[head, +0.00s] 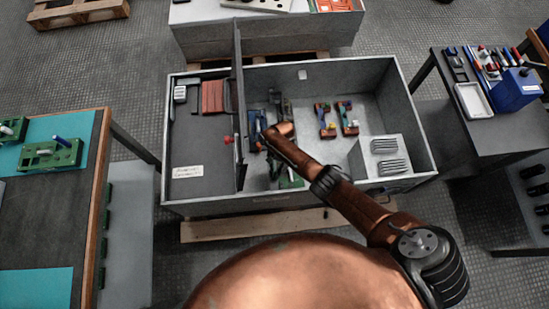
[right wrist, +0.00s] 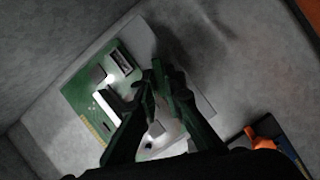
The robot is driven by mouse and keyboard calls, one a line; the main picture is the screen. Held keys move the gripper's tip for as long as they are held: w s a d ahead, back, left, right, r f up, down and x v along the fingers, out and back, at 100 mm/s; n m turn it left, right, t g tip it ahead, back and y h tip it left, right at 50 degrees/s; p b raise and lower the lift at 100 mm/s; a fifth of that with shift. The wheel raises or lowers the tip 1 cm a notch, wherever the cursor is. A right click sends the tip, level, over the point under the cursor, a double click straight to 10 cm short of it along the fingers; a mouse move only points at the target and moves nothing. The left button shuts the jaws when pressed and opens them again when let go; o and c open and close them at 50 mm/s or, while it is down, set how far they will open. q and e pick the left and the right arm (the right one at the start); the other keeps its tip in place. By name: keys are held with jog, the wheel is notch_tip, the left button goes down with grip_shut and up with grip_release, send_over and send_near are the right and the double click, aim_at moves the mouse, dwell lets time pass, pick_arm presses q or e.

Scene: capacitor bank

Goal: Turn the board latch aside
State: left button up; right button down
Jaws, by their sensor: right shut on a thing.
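In the right wrist view, a green circuit board (right wrist: 80,97) with a gold edge strip, a dark display-like part and pale blocks is mounted on a light plate. My right gripper (right wrist: 157,82) is over the board's right part, its two dark fingers close together. It is shut on a small part there, seemingly the board latch, which the fingers mostly hide. In the head view, my right arm comes in from the lower right and its gripper (head: 259,137) is inside the grey cabinet (head: 300,199), beside the divider. My left gripper is not in view.
The upright divider (head: 239,95) stands close left of my right gripper. Two red-and-blue parts (head: 336,119) and a grey vented box (head: 384,157) are in the cabinet's right side. An orange-and-blue part (right wrist: 265,143) is at the wrist view's lower right. Tables flank the cabinet.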

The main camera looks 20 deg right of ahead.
jog(key=shift+f+n+h+b, duration=0.15)
jog(key=shift+n+h+b, duration=0.15)
jog(key=shift+n, duration=0.6)
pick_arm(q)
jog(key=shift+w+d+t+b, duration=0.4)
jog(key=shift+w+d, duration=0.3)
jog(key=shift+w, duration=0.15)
pick_arm(e)
jog(key=shift+w+a+n+g+h, duration=0.1)
jog(key=shift+n+g+h, duration=0.35)
jog(key=shift+n, duration=1.05)
jog(key=c, duration=2)
grip_release()
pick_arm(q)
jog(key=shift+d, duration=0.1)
pick_arm(e)
jog(key=v, duration=1.2)
jog(key=shift+a, duration=0.2)
jog(key=shift+d, duration=0.1)
